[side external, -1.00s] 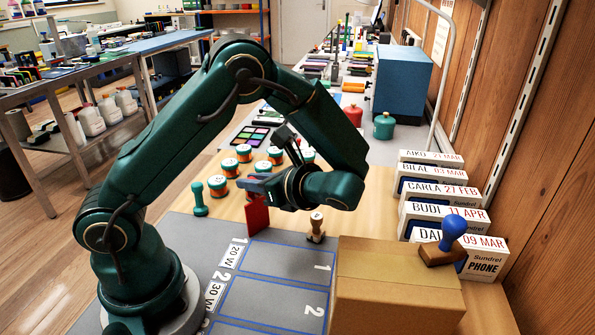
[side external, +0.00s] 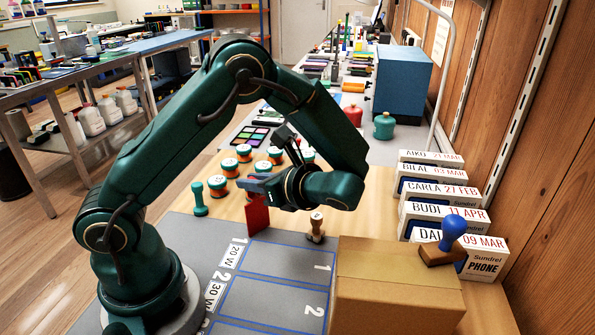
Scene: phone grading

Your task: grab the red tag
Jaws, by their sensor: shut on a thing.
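The red tag (side external: 257,217) is a flat red piece held upright at the end of my gripper (side external: 256,198). My gripper is shut on it, near the back edge of the grey mat (side external: 278,257). The fingertips are small and partly hidden by the tag, and the wrist is to their right. I cannot tell whether the tag's lower edge touches the surface.
A wooden stamp (side external: 316,226) stands just right of the tag, and a green stamp (side external: 200,199) stands to its left. Several green-and-orange tins (side external: 231,167) are behind. A cardboard box (side external: 395,285) and a blue-handled stamp (side external: 447,242) are front right, near labelled phone boxes (side external: 440,193).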

